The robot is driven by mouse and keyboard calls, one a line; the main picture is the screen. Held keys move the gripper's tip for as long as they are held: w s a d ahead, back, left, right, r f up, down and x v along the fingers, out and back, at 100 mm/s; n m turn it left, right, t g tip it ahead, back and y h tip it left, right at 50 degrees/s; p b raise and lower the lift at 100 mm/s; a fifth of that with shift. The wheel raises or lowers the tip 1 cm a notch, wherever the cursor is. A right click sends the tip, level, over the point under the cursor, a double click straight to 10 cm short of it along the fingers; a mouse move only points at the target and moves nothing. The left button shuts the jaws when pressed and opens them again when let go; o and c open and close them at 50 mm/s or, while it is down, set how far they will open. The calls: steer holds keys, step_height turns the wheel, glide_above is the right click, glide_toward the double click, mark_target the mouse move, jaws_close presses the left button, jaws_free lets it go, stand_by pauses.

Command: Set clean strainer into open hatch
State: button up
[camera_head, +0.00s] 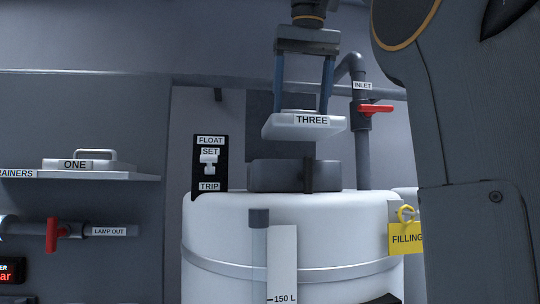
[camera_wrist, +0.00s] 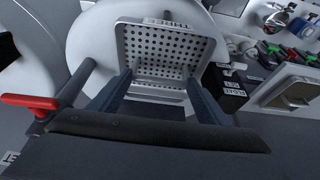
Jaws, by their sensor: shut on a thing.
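My gripper (camera_head: 301,100) is shut on the strainer labelled THREE (camera_head: 290,128), a shallow pale piece held nearly level. It hangs above the dark hatch collar (camera_head: 275,176) on top of the white tank (camera_head: 225,225), with a clear gap between them. A dark upright panel (camera_head: 265,105), seemingly the raised hatch lid, stands behind the collar. In the wrist view the strainer (camera_wrist: 180,48) shows a light plate with rows of dark holes and no visible dirt, between my gripper's fingers (camera_wrist: 160,88). The hatch mouth is hidden in both views.
Strainer ONE (camera_head: 72,165) sits on the left shelf (camera_head: 110,177). A float switch panel (camera_head: 209,168) stands left of the hatch. The inlet pipe (camera_head: 362,150) with a red valve handle (camera_head: 376,108) rises to its right. A yellow FILLING tag (camera_head: 406,239) hangs at the tank's right.

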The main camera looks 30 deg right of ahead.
steer(key=w+d+p, duration=0.3)
steer(key=w+p, duration=0.1)
steer(key=w, duration=0.6)
steer(key=shift+s+a+f+b, duration=0.15)
steer(key=shift+f+b, duration=0.2)
steer(key=shift+f, duration=2.25)
steer(key=shift+s+d+f+b, duration=0.1)
steer(key=shift+f+b, duration=0.25)
steer(key=shift+f, duration=2.2)
steer(key=shift+w+f+p, duration=0.2)
steer(key=shift+f+p, duration=0.2)
steer(key=shift+f, duration=0.2)
steer(key=shift+f, duration=0.35)
steer(key=o, duration=1.7)
